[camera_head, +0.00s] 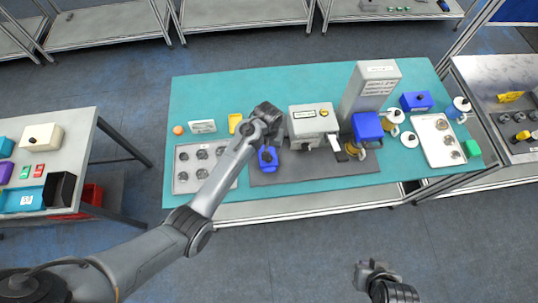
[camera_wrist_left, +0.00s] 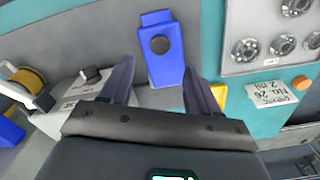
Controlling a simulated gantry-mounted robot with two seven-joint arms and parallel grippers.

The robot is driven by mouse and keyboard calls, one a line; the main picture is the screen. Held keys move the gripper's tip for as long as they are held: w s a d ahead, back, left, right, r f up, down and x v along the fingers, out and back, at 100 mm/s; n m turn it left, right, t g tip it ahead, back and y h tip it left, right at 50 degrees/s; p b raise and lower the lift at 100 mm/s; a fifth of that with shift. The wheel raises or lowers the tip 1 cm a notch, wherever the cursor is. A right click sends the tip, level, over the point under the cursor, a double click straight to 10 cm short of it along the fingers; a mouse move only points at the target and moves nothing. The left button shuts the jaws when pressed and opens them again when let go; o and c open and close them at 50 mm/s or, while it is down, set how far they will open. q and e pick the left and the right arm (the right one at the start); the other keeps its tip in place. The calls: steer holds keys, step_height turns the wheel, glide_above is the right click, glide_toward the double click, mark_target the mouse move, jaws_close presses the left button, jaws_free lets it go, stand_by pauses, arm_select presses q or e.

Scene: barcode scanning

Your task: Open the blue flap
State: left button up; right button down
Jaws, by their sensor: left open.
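A blue flap-like piece (camera_head: 268,158) with a dark round knob lies on the dark grey mat, left of a grey-white machine (camera_head: 313,121). In the left wrist view the blue piece (camera_wrist_left: 163,67) shows beyond and between my fingers, its knob facing the camera. My left gripper (camera_wrist_left: 158,70) is open and empty; no contact with the piece can be made out. In the head view the left gripper (camera_head: 266,137) hangs over the piece and partly hides it. My right gripper (camera_head: 374,268) is at the bottom, away from the table; its jaws are unclear.
A metal tray with round wells (camera_head: 182,181) and a white label card (camera_head: 203,126) lie to the left. A tall grey machine (camera_head: 370,88) and a blue block (camera_head: 367,127) stand to the right. A second tray (camera_head: 430,151) lies at the right end. The table's back left is clear.

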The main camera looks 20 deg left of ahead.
arm_select(q)
step_height(320, 180, down, 8)
steer(key=shift+f, duration=0.1)
stand_by(0.4)
jaws_close()
